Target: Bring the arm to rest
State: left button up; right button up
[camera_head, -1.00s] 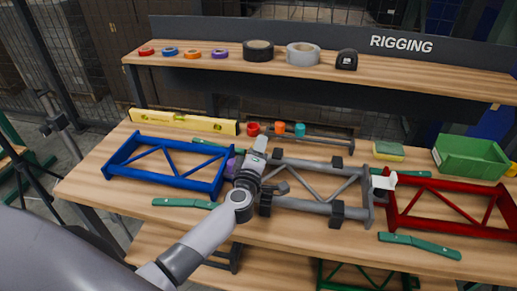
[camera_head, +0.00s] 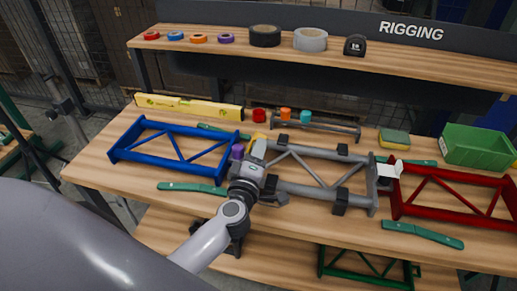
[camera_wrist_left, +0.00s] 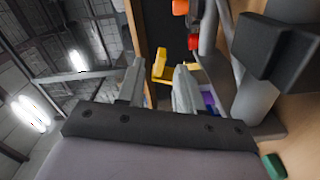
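My left gripper (camera_head: 257,151) is over the bench at the left end of the grey frame (camera_head: 318,172). In the left wrist view, its two fingers (camera_wrist_left: 158,84) stand apart with an empty gap between them. A small yellow piece (camera_wrist_left: 159,66) shows beyond the fingertips, apart from them as far as I can tell. A purple piece (camera_head: 237,152) is just left of the gripper in the head view. My left forearm reaches in from the lower left. My right gripper is in neither view.
A blue frame (camera_head: 134,129) is to the left and a red frame (camera_head: 455,218) to the right. Green-handled tools (camera_head: 190,187), a yellow level (camera_head: 188,107) and a green bin (camera_head: 478,146) share the bench. A shelf (camera_head: 400,75) with tape rolls stands behind.

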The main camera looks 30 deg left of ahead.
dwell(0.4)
pick_arm(q)
jog(key=d+r+m+h, duration=0.1)
jog(key=s+d+r+m+t+h, duration=0.1)
jog(key=h, duration=0.1)
jog(key=d+r+m+h, duration=0.1)
jog(key=d+m, duration=0.1)
jog(key=shift+s+t, duration=0.35)
jog(key=shift+t, duration=0.05)
jog(key=s+d+f+m+g+h, duration=0.2)
jog(key=s+d+m+g+h, duration=0.25)
jog(key=s+m, duration=0.3)
jog(key=s+d+f+m+g+h, duration=0.3)
jog(key=s+d+m+g+h, duration=0.15)
jog(key=s+m, duration=0.3)
jog(key=s+a+f+g+y, duration=0.5)
jog(key=s+a+g+y, duration=0.25)
jog(key=s+a, duration=0.5)
jog(key=w+d+f+t+h, duration=0.1)
jog(key=w+d+f+t, duration=0.3)
jog(key=f, duration=0.5)
jog(key=w+t, duration=0.2)
jog(key=t, duration=0.1)
jog(key=shift+w+m+t, duration=0.15)
jog(key=shift+m+t, duration=0.2)
jog(key=shift+m, duration=0.05)
